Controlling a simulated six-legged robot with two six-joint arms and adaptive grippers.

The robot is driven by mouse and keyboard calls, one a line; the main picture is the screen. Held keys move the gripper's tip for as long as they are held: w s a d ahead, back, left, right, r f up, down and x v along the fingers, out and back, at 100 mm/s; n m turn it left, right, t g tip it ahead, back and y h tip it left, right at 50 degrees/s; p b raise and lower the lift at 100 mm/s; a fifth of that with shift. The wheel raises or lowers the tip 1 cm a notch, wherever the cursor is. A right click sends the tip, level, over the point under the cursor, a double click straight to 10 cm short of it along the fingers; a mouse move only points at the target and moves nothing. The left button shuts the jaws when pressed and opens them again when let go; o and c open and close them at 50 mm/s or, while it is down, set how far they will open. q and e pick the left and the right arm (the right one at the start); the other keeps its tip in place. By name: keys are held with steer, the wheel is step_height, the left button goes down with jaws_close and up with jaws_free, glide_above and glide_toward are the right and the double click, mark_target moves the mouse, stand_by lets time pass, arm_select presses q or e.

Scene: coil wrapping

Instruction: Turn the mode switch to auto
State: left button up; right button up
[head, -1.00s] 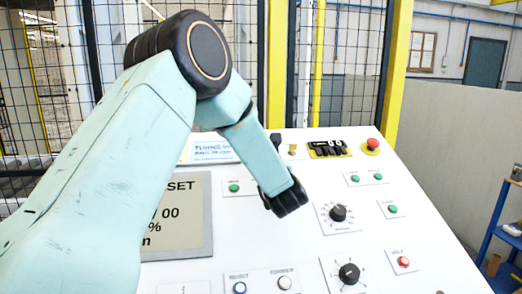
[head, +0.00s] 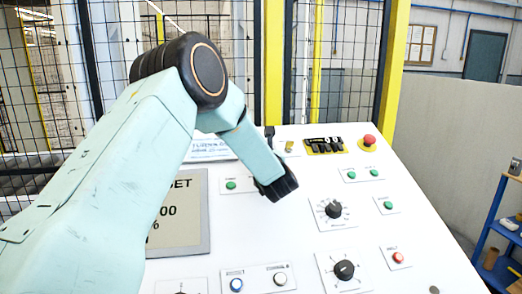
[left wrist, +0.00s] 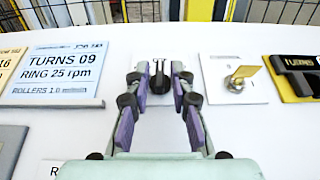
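The mode switch, a black knob with a light pointer line (left wrist: 160,78), stands on the white panel in the left wrist view. Its pointer looks roughly upright; I cannot read its labels. My left gripper (left wrist: 158,84) is open, with its purple-padded fingers on either side of the knob and a gap showing on both sides. In the head view my left arm reaches over the panel from the left and hides most of the gripper. My right gripper is in neither view.
A brass key switch (left wrist: 238,78) is right of the knob, then a black-and-yellow counter block (head: 325,146) and a red mushroom button (head: 368,142). A display plate reading TURNS 09 (left wrist: 62,68) is to the left. Black dials (head: 333,209) and coloured buttons are nearer.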

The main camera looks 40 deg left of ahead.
arm_select(q)
steer(key=shift+s, duration=0.1)
jaws_close()
steer(key=shift+d, duration=0.1)
steer(key=shift+f, duration=0.15)
